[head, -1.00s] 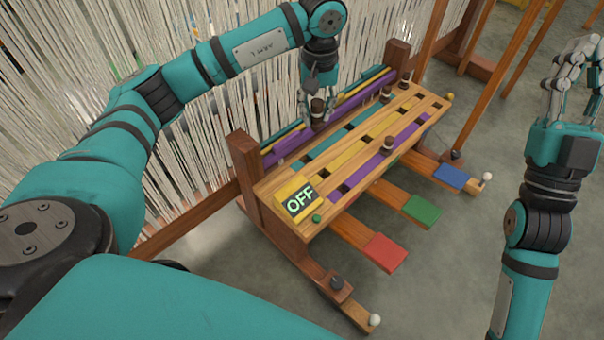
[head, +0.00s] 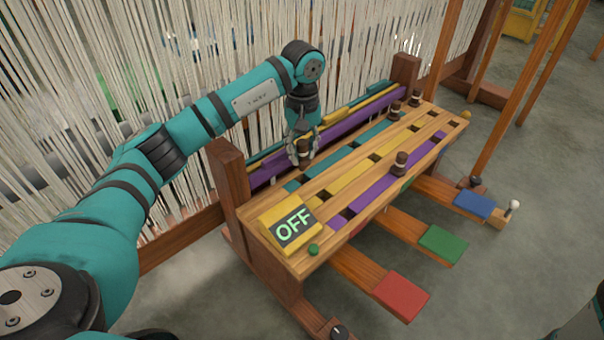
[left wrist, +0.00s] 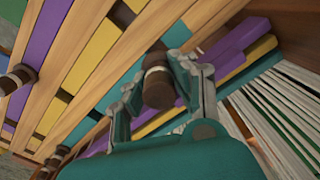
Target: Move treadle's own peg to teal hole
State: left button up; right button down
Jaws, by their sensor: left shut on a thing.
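My left gripper (head: 302,156) is shut on a dark brown peg (head: 305,147) with a pale band, at the back edge of the slotted wooden board (head: 262,232). In the left wrist view the held peg (left wrist: 158,82) sits between both fingers, near the teal strip (left wrist: 88,122). In the head view the teal strip (head: 345,143) runs along the board's back row. Red (head: 402,296), green (head: 442,244) and blue (head: 474,205) treadles stick out in front.
Another peg (head: 400,163) stands in the purple strip (head: 376,198); two more stand toward the far end. A wooden post (head: 226,175) and hanging white threads (head: 130,100) are close to my left arm.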

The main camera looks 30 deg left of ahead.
aim_at(302, 163)
pick_arm(q)
jog(key=shift+f, duration=0.4)
notch_tip(302, 163, down, 3)
jog(key=b, duration=0.2)
jog(key=shift+f+b, duration=0.2)
jog(key=shift+b, duration=0.1)
jog(key=shift+f, duration=0.1)
jog(key=shift+r, duration=0.2)
jog(key=shift+f, duration=0.65)
jog(key=o, duration=0.9)
jog(key=shift+c, duration=0.2)
